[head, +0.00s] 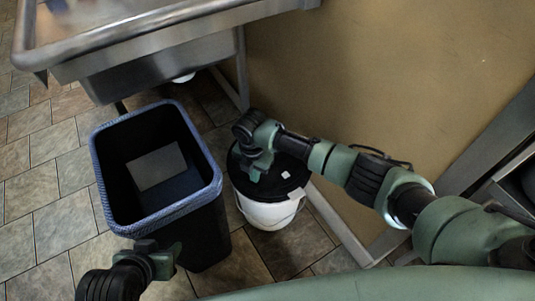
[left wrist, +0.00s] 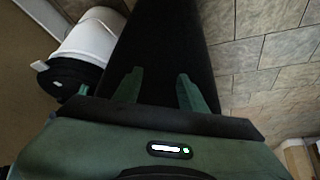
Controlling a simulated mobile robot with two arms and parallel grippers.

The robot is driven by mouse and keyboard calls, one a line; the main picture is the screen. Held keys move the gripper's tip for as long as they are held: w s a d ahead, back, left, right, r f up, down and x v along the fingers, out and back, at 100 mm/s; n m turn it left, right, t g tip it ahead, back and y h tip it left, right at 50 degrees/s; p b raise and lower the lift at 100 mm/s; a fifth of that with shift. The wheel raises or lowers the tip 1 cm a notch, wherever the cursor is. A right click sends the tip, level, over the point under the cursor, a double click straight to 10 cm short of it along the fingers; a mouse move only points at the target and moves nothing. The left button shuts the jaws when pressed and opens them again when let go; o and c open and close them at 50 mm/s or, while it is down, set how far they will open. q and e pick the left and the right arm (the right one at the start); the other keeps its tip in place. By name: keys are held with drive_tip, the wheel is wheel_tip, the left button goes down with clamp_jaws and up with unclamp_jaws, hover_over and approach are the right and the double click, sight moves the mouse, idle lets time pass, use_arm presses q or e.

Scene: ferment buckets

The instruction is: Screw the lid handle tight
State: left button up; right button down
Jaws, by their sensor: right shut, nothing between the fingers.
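A white bucket (head: 268,213) with a black lid (head: 289,183) stands on the tiled floor in the head view. The bucket (left wrist: 92,42) and its lid (left wrist: 70,76) also show at the left of the left wrist view. My right gripper (head: 252,173) is shut and empty, over the left part of the lid; I cannot tell whether it touches. I cannot make out a lid handle, and my right wrist hides part of the lid. My left gripper (head: 170,262) is apart from the bucket, low in front of the bin. Its fingers (left wrist: 158,92) are spread and empty.
A dark bin (head: 205,232) with a blue-lined rim stands just left of the bucket. A metal sink (head: 150,50) is behind it. A tan wall panel (head: 410,80) rises behind the bucket. Open tiled floor (head: 50,190) lies left of the bin.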

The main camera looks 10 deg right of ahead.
drive_tip(key=shift+w+d+r+p, duration=0.1)
drive_tip(key=shift+w+r+p, duration=0.15)
drive_tip(key=shift+p, duration=0.1)
drive_tip(key=shift+w+d+r+p, duration=0.15)
drive_tip(key=shift+d+r+p, duration=0.1)
drive_tip(key=shift+p, duration=0.1)
use_arm(q)
drive_tip(key=s+a+g+p, duration=0.1)
drive_tip(key=s+a+g, duration=0.1)
drive_tip(key=s+g, duration=0.15)
use_arm(e)
drive_tip(key=shift+a+r, duration=0.2)
drive_tip(key=shift+r, duration=0.5)
drive_tip(key=shift+r+p, duration=0.65)
drive_tip(key=shift+p, duration=0.15)
drive_tip(key=shift+r+p, duration=1.2)
drive_tip(key=shift+r, duration=0.05)
use_arm(q)
wheel_tip(320, 180, down, 15)
drive_tip(key=p, duration=0.1)
drive_tip(key=shift+s+d+f+y, duration=0.15)
drive_tip(key=shift+s+d+y, duration=0.1)
drive_tip(key=shift+d+y, duration=0.15)
use_arm(e)
drive_tip(key=shift+r, duration=0.6)
